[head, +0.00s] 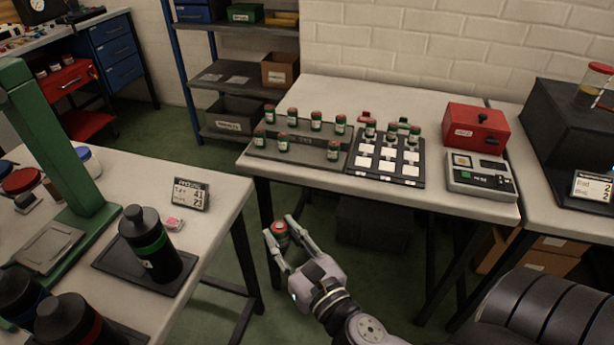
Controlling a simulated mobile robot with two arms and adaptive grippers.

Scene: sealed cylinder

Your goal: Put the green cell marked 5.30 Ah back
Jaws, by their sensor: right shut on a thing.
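My right gripper (283,242) is shut on a small green cell with a red top (280,229). It holds the cell in front of the far table, below the table's front edge. The marking on the held cell cannot be read. Several similar green cells with red tops stand in a dark grey tray (300,150) on that table. More stand at the back of a black board with white squares (389,160); its front squares look empty. A tester with a small green display (480,177) sits to the right. My left gripper is not in view.
A red box (476,128) stands behind the tester. The left table carries a black bottle with a green band (150,243), a small sign (188,194) and a green stand (50,135). Open floor lies between the tables. A dark block (566,130) stands far right.

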